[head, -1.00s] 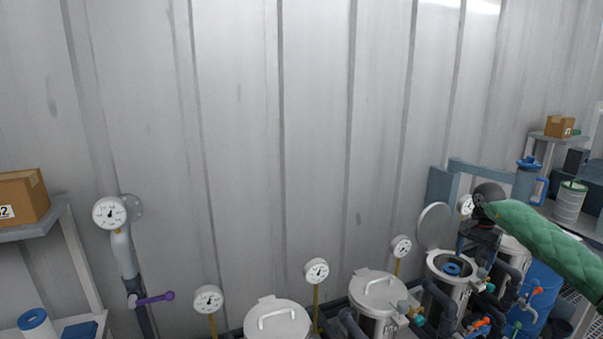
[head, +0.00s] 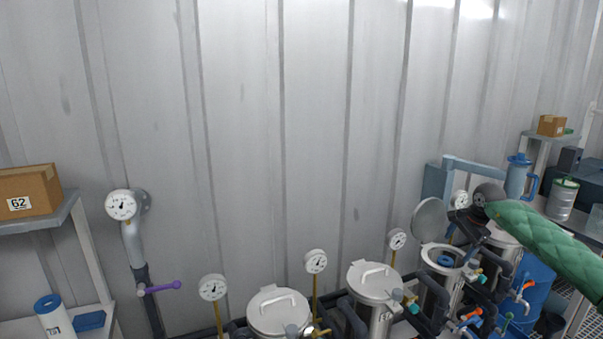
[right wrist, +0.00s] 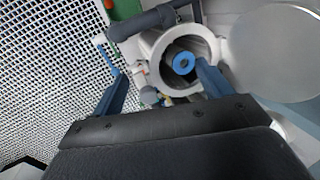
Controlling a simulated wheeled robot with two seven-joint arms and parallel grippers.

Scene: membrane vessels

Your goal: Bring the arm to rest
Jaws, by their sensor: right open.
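My right arm, in a green quilted sleeve, comes in from the right in the head view. Its dark gripper (head: 470,228) is above and just right of the open steel vessel (head: 437,286), whose round lid (head: 430,219) stands raised. In the right wrist view the two blue fingers of the right gripper (right wrist: 160,72) are apart, with nothing held between them. Beyond them is the open vessel mouth (right wrist: 150,45) with a blue ring (right wrist: 183,63) inside; the ring also shows in the head view (head: 446,260). My left gripper is not in view.
Closed steel vessels (head: 279,312) stand in a row with gauges (head: 316,261) and pipes. A purple-handled valve (head: 162,287) is at left. A shelf (head: 48,222) carries a box (head: 29,191). The wall above the vessels is clear.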

